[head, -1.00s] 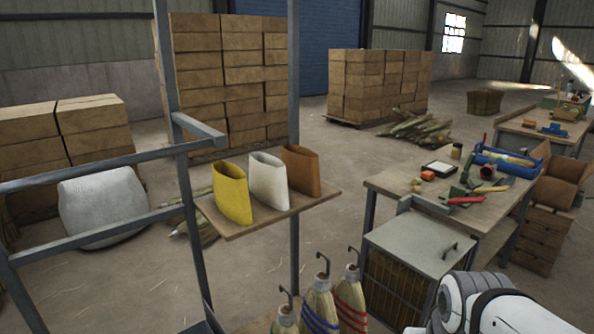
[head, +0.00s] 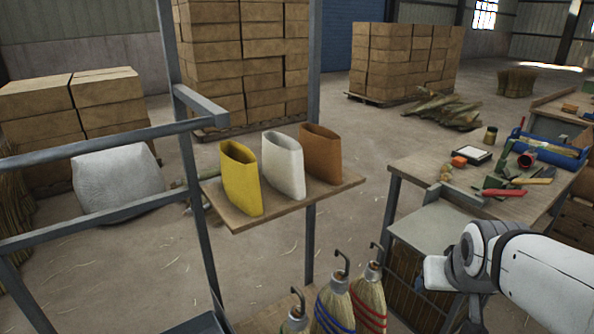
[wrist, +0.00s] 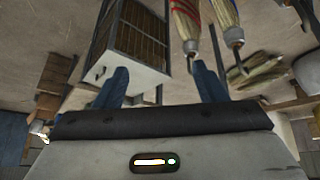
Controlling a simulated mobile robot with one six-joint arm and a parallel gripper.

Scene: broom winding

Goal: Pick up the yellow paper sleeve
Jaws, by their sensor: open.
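The yellow paper sleeve (head: 241,180) stands upright, open at the top, at the left end of a small wooden shelf (head: 340,189) on a grey metal frame. A white sleeve (head: 283,167) and a brown sleeve (head: 321,155) stand to its right in a row. In the wrist view my gripper (wrist: 162,85) shows two blue fingers spread apart with nothing between them. In the head view my arm is at the lower right, well away from the yellow sleeve; the fingers are not clearly seen there.
A workbench (head: 425,170) with tools stands at the right. Metal posts (head: 313,80) and rails flank the shelf. A white sack (head: 118,180) and stacked boxes stand behind.

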